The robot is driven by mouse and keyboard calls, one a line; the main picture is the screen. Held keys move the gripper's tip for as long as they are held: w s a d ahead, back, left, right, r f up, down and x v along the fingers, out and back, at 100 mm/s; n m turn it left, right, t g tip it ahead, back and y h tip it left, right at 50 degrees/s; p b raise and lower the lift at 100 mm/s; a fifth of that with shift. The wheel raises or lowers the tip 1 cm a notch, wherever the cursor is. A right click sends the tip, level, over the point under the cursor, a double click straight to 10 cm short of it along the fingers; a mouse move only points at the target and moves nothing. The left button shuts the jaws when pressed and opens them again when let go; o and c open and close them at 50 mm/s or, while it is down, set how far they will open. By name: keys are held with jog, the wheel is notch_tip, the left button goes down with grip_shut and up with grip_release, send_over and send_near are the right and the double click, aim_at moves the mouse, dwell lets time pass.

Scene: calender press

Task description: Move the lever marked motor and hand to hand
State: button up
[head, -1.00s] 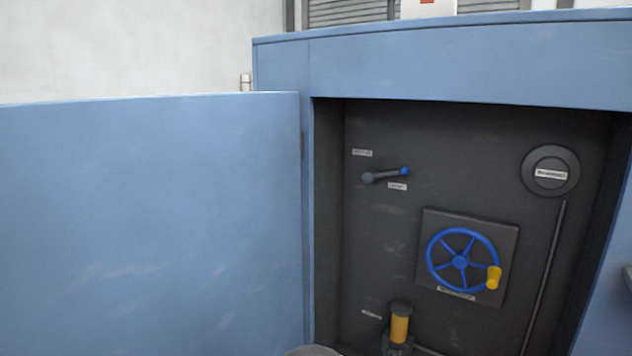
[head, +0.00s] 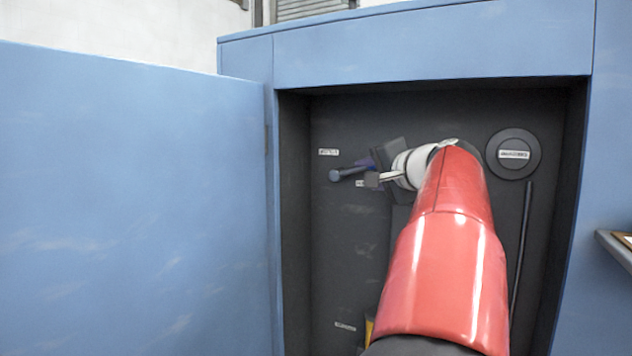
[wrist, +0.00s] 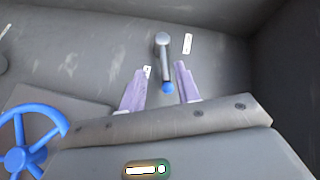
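The lever (head: 347,172) is a short grey arm on the dark back panel, its round pivot at the left. It points right, and my gripper hides its tip in the head view. The lever also shows in the wrist view (wrist: 164,55), ending in a blue knob (wrist: 168,88). One small label (head: 328,152) sits above the lever and another (head: 360,183) below; I cannot read them. My gripper (wrist: 160,69) is open, its purple fingers on either side of the knob end with gaps visible. I cannot tell whether either touches it.
A blue handwheel (wrist: 22,150) lies at the left in the wrist view, hidden by my arm in the head view. A round dark knob (head: 513,154) and a long rod (head: 522,250) are at the right. The blue door (head: 130,200) stands open at the left. Recess walls surround the panel.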

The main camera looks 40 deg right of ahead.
aim_at(361, 169)
jog(key=w+d, duration=0.1)
jog(key=w, duration=0.1)
jog(key=w+d+p, duration=0.1)
jog(key=w, duration=0.1)
jog(key=w+d, duration=0.1)
jog(key=w, duration=0.1)
jog(key=shift+w+d+f, duration=0.1)
jog(key=shift+w+d, duration=0.1)
jog(key=shift+w, duration=0.1)
grip_shut()
